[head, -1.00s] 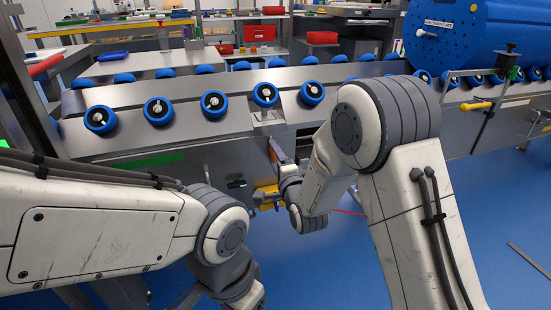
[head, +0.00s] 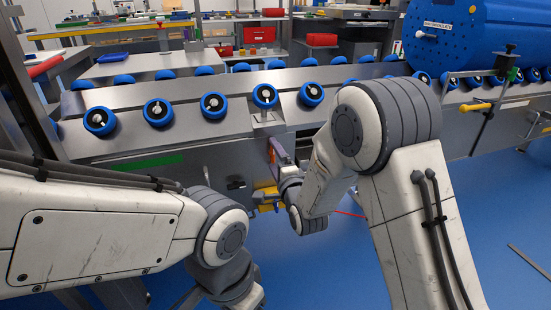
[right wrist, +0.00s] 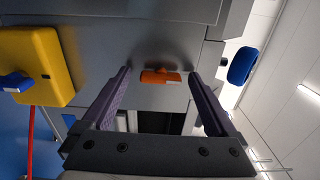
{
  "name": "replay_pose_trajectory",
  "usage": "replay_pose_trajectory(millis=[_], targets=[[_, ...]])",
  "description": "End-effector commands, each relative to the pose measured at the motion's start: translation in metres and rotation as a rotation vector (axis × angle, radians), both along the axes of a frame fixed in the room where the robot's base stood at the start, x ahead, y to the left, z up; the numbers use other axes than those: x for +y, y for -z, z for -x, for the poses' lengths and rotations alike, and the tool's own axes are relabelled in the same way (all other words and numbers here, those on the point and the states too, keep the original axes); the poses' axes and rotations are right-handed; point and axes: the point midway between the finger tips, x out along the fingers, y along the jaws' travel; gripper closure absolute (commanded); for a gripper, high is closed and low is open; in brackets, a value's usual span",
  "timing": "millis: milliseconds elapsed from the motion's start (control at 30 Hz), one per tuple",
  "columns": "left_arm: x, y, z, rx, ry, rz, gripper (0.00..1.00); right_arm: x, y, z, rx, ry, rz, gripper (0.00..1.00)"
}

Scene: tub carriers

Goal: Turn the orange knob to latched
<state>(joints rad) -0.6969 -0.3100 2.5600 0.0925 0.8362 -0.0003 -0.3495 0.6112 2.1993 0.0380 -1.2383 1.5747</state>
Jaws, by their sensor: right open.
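The orange knob (right wrist: 160,77) is a short bar on a grey metal panel in the right wrist view. It lies crosswise in the picture, with a small pale mark on its lower edge. My right gripper (right wrist: 158,82) is open, with its two purple-grey fingers to either side of the knob and a gap on each side. In the head view my right gripper (head: 277,152) is at the front of the steel conveyor, and the knob cannot be clearly made out there. My left arm is in the head view, but its fingers do not show.
A yellow box (right wrist: 35,65) with a blue part and a red cable is left of the knob in the right wrist view. The steel conveyor carries several blue rollers (head: 213,105). A large blue drum (head: 480,40) stands at the back right.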

Motion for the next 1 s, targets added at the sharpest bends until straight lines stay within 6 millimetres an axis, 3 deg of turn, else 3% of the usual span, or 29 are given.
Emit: replay_pose_trajectory(millis=[267,533,600,700,1000], targets=[[0.000,-0.006,0.000,0.000,0.000,0.000,0.30,-0.006,-0.001,0.019,0.003,-0.001,0.002,0.07],[0.000,-0.017,0.000,0.000,0.000,0.000,0.30,-0.026,-0.001,0.079,0.004,0.000,0.002,0.07],[0.000,-0.035,0.000,0.000,0.000,0.000,0.30,-0.027,-0.005,0.082,0.007,0.001,0.003,0.07],[0.000,-0.047,0.000,0.000,0.000,0.000,0.30,-0.029,-0.004,0.088,0.005,0.001,0.003,0.07],[0.000,-0.060,0.000,0.000,0.000,0.000,0.30,-0.032,-0.001,0.099,0.001,0.000,0.000,0.07]])
